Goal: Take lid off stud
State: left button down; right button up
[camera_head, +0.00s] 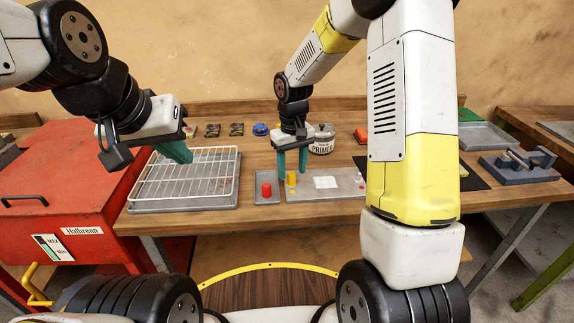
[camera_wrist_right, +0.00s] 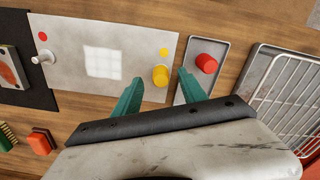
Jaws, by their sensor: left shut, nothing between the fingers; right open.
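A yellow lid (camera_head: 291,178) stands near the left end of a grey plate (camera_head: 335,194) on the bench. In the right wrist view the yellow lid (camera_wrist_right: 161,75) is beside a yellow dot; any stud under it is hidden. A red lid (camera_head: 266,189) is in a small grey tray (camera_head: 260,200); it also shows in the wrist view (camera_wrist_right: 206,63). A bare pale stud (camera_wrist_right: 46,57) stands by a red dot at the plate's other end. My right gripper (camera_head: 292,173) is open, pointing down above the yellow lid, which appears between its fingertips. My left gripper (camera_head: 187,159) is shut and empty above the wire rack.
The wire rack (camera_head: 190,178) on its tray fills the bench's left. A primer can (camera_head: 321,144) stands behind the plate. Small boxes and a blue item (camera_head: 261,130) line the back. A blue fixture (camera_head: 518,166) is at right. A red cabinet (camera_head: 70,190) stands left.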

aim_at(291, 179)
jog(key=shift+f, duration=1.35)
grip_shut()
jog(key=shift+r, duration=0.1)
